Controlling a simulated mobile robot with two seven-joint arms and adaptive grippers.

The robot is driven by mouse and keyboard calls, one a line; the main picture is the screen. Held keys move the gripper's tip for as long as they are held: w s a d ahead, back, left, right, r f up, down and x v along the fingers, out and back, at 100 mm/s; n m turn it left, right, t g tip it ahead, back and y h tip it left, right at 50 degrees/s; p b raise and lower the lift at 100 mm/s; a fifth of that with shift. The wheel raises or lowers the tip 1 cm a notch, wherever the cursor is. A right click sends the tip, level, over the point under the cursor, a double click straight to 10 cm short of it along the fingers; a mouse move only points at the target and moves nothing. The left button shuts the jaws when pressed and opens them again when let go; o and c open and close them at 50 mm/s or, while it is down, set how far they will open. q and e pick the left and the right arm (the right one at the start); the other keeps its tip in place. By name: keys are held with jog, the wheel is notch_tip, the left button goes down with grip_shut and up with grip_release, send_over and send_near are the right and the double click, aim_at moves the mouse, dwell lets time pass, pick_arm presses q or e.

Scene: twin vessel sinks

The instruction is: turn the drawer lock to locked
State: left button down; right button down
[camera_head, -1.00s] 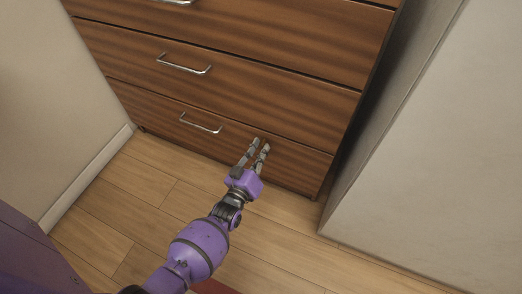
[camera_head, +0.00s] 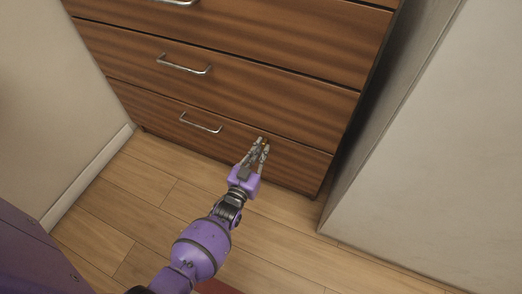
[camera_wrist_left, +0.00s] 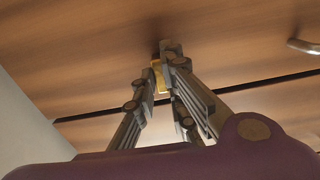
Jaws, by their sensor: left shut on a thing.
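The drawer lock (camera_wrist_left: 158,78) is a small brass-coloured piece on the wooden drawer front, seen between my fingertips in the left wrist view. It is on the bottom drawer (camera_head: 295,160), to the right of that drawer's handle. My left gripper (camera_head: 262,145) reaches up to the drawer front in the head view. It is shut on the lock, and in the left wrist view its fingertips (camera_wrist_left: 168,62) cover part of it. The lock's turn position cannot be read. My right gripper is not in view.
The bottom drawer has a metal handle (camera_head: 201,123) left of my gripper, and the drawer above has another (camera_head: 184,65). The drawers look closed. A pale wall (camera_head: 420,150) stands to the right. Wooden floor (camera_head: 280,235) lies open in front.

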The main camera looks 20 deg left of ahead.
pick_arm(q)
jog(key=c, duration=1.8)
grip_release()
jog(key=s, duration=1.2)
jog(key=shift+a, duration=0.2)
